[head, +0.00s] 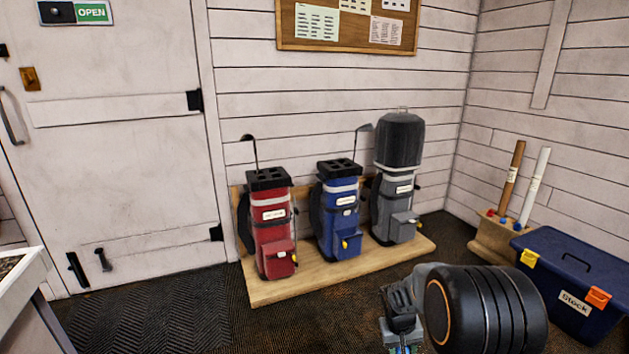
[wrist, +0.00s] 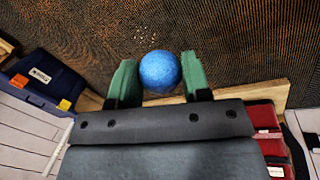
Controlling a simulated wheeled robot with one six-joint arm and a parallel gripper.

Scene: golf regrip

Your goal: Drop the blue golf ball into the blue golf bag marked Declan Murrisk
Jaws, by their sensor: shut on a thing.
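My gripper (wrist: 158,70) shows in the wrist view with its two green fingers shut on the blue golf ball (wrist: 160,72), above the dark floor. In the head view my gripper (head: 402,345) is at the bottom edge, partly cut off, and the ball cannot be made out. The blue golf bag (head: 341,222) stands upright in the middle of the wooden stand, with an open black divided top and a club sticking up from it. Its name label is too small to read. My gripper is to the right of this bag in the picture and nearer the camera.
A red bag (head: 271,232) stands left of the blue one, and a grey bag (head: 398,190) with a black hood right of it. The wooden stand (head: 300,287) is under them. A blue Stock box (head: 570,262) and a wooden block (head: 492,238) holding tubes are at right.

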